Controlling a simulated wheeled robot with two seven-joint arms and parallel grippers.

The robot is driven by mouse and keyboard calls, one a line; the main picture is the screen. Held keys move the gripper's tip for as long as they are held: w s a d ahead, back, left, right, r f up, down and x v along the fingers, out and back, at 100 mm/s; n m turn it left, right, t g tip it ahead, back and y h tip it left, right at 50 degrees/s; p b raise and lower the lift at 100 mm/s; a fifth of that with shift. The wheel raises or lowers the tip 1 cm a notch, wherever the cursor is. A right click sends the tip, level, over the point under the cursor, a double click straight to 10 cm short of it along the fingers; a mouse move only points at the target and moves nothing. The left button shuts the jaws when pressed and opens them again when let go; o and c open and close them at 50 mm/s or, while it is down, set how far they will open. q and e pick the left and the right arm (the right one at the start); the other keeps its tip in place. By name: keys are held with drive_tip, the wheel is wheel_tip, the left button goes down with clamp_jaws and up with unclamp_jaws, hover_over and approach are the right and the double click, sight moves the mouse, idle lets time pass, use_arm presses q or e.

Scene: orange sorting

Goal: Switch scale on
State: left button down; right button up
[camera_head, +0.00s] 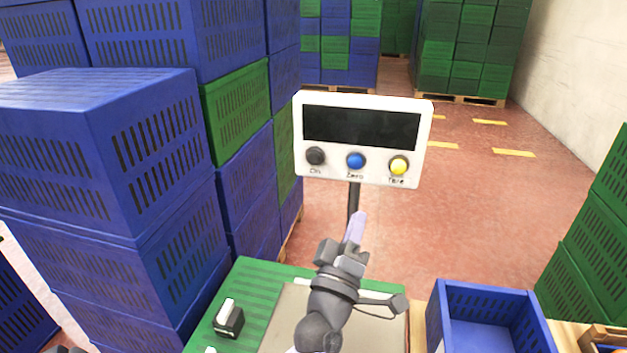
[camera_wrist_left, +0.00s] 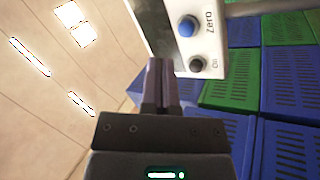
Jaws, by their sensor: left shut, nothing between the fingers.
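The scale's white display panel (camera_head: 362,140) stands on a dark post, and its screen (camera_head: 361,128) is dark and blank. Below the screen are a black On button (camera_head: 316,156), a blue Zero button (camera_head: 355,161) and a yellow Tare button (camera_head: 398,166). My left gripper (camera_head: 357,222) is shut and empty, below the panel in the head view. In the left wrist view its closed fingers (camera_wrist_left: 162,82) point toward the panel, just beside the black On button (camera_wrist_left: 198,64); I cannot tell whether they touch. The blue Zero button (camera_wrist_left: 187,27) shows farther up. My right gripper is not in view.
The scale's metal plate (camera_head: 284,318) lies under my left arm, on a green surface. A small black-and-white object (camera_head: 229,318) sits at its left. An open blue crate (camera_head: 490,292) stands at right.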

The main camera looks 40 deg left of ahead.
sight(314, 157)
use_arm(q)
drive_tip(key=s+a+r+n+g+y, duration=0.1)
drive_tip(key=a+n+g+y, duration=0.3)
drive_tip(key=n+y, duration=0.3)
drive_tip(key=s+a+r+n+g+y, duration=0.1)
drive_tip(key=a+n+g+y, duration=0.3)
drive_tip(key=n, duration=0.6)
drive_tip(key=s+g+y, duration=0.1)
drive_tip(key=g+y, duration=0.1)
drive_tip(key=y, duration=0.1)
drive_tip(key=shift+s+a+r+g, duration=0.3)
drive_tip(key=shift+a+r+g, duration=0.05)
drive_tip(key=shift+r+g, duration=0.05)
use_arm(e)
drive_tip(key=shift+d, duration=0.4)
use_arm(q)
drive_tip(key=w+a+b, duration=0.1)
drive_tip(key=w, duration=0.1)
drive_tip(key=w+a+b, duration=0.1)
drive_tip(key=w+b, duration=0.1)
drive_tip(key=w, duration=0.1)
drive_tip(key=w+a+b, duration=0.2)
drive_tip(key=shift+w+a, duration=0.1)
drive_tip(key=shift+w, duration=0.3)
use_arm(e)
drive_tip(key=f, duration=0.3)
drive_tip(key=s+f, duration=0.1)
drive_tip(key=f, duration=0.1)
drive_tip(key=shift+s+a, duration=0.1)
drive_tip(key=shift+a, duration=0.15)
